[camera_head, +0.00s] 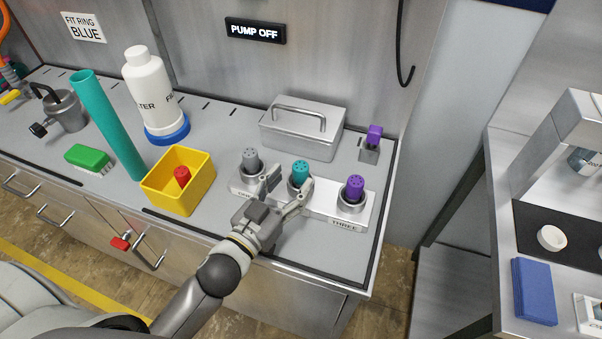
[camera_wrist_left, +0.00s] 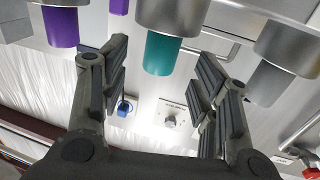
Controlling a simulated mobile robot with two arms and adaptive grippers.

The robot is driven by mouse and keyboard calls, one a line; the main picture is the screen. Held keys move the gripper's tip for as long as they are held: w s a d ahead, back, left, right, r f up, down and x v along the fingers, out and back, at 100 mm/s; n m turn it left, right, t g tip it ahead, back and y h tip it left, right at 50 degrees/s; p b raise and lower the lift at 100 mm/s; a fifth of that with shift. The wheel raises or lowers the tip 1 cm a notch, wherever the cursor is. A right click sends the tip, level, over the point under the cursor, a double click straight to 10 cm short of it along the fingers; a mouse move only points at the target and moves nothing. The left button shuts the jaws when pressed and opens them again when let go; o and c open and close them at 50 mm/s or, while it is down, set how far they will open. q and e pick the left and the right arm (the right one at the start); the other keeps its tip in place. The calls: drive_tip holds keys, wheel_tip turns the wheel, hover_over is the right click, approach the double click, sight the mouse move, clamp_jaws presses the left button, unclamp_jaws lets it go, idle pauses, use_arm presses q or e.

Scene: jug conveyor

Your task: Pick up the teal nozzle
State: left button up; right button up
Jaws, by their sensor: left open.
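The teal nozzle (camera_head: 300,172) stands upright in the middle metal cup of a white three-cup rack (camera_head: 322,203). A grey nozzle (camera_head: 251,160) stands in the left cup and a purple nozzle (camera_head: 354,187) in the right one. My left gripper (camera_head: 286,188) is open at the near side of the middle cup, its fingers spread to either side. In the left wrist view, which looks upside down, the teal nozzle (camera_wrist_left: 163,53) appears between the open fingers (camera_wrist_left: 160,65), with no contact visible. My right gripper is not in view.
A yellow bin (camera_head: 162,197) with a red nozzle (camera_head: 182,176) stands left of the rack. A metal box (camera_head: 302,132) stands behind it, and a purple-topped piece (camera_head: 374,135) stands at back right.

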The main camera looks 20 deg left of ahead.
sight(296, 175)
use_arm(q)
drive_tip(key=p+x, duration=0.1)
drive_tip(key=x, duration=0.3)
drive_tip(key=shift+w+r, duration=0.1)
drive_tip(key=shift+w, duration=0.05)
drive_tip(key=shift+w+d, duration=0.1)
drive_tip(key=shift+w, duration=0.25)
drive_tip(key=shift+s, duration=0.1)
drive_tip(key=shift+c, duration=0.9)
drive_tip(key=c, duration=1)
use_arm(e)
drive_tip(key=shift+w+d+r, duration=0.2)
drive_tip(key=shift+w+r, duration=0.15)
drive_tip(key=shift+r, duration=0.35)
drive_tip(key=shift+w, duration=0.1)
